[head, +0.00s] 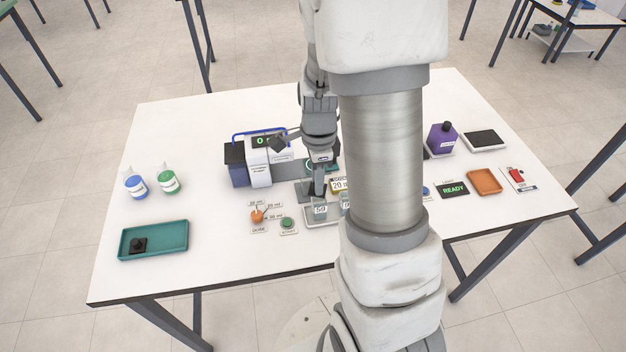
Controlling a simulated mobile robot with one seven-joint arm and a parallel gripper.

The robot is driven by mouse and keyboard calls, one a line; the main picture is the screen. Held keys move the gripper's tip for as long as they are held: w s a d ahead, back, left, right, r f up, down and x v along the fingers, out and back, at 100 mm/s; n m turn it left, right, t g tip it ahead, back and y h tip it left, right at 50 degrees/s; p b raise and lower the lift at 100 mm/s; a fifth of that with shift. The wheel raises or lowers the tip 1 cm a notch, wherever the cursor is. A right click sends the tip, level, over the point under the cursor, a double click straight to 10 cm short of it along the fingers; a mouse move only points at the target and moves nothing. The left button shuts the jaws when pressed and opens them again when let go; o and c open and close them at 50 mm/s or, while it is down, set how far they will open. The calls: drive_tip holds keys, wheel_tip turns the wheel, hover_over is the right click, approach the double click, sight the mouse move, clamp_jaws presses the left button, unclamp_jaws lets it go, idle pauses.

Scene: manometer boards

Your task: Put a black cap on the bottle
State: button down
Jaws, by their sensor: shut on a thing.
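My gripper (319,190) points down at the middle of the table, shut on a small grey piece (320,211) with a marking like "50". The piece is at a shallow grey tray (312,223); I cannot tell whether it touches the tray. A black cap-like piece (138,245) lies in the teal tray (170,232) at the front left. A purple bottle (442,139) with a dark top stands at the back right. Two white bottles, one with blue (135,186) and one with green (168,180), stand at the left. My arm hides part of the table's middle.
A white and blue device (257,163) stands just left of my gripper. An orange knob (258,216) and green button (288,224) are in front. A READY display (453,189), orange tray (484,181) and red switch (516,175) sit at right. The back left is clear.

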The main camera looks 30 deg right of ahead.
drive_tip(key=shift+d, duration=0.3)
drive_tip(key=shift+f+b, duration=1.5)
drive_tip(key=shift+f, duration=0.15)
drive_tip(key=shift+f, duration=0.3)
idle(0.3)
drive_tip(key=c, duration=0.7)
unclamp_jaws()
drive_tip(key=shift+o, duration=0.2)
drive_tip(key=shift+r, duration=0.15)
drive_tip(key=shift+r+p, duration=3.2)
drive_tip(key=shift+r, duration=0.2)
